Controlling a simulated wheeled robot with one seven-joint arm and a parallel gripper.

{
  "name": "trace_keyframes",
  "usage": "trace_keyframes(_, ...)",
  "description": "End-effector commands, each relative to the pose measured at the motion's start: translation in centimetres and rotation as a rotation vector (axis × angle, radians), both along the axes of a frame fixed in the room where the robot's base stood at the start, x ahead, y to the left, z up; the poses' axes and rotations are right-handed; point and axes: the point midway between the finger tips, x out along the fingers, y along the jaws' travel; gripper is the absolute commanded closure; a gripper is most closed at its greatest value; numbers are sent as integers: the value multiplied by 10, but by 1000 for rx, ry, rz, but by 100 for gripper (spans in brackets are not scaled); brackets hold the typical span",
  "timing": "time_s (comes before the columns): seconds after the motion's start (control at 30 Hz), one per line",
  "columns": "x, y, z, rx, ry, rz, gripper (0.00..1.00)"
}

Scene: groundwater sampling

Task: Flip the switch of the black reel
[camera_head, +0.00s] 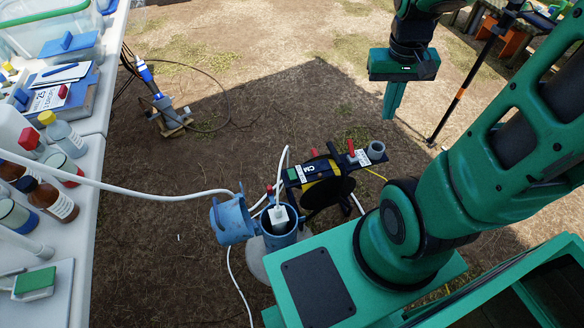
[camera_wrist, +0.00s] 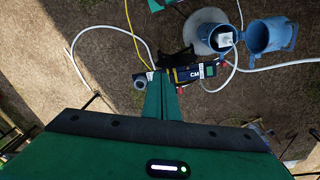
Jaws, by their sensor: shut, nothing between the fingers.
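The black reel (camera_head: 327,192) stands on the ground in the middle of the head view, with a dark panel labelled "CM" (camera_head: 308,172) along its top. Small red parts, one a red knob or lever (camera_head: 351,147), show on the panel; I cannot tell which is the switch. In the wrist view the reel's panel (camera_wrist: 195,73) lies just beyond the fingertips, and part of it is hidden behind them. My gripper (camera_head: 389,112) is shut and empty, pointing down, up and to the right of the reel. Its fingers also show in the wrist view (camera_wrist: 160,82).
A blue well pipe with an open lid (camera_head: 232,222) stands left of the reel, with a white plug (camera_head: 279,213) and white hoses around it. A yellow cable (camera_head: 377,175) runs near the reel. A white table (camera_head: 88,185) with bottles is at left.

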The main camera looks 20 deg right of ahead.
Motion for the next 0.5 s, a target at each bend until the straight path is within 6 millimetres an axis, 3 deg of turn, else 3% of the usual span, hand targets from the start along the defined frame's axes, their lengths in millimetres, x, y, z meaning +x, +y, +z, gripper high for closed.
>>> trace_keyframes(0.5, 104, 33, -97, -52, -40, 166, 100)
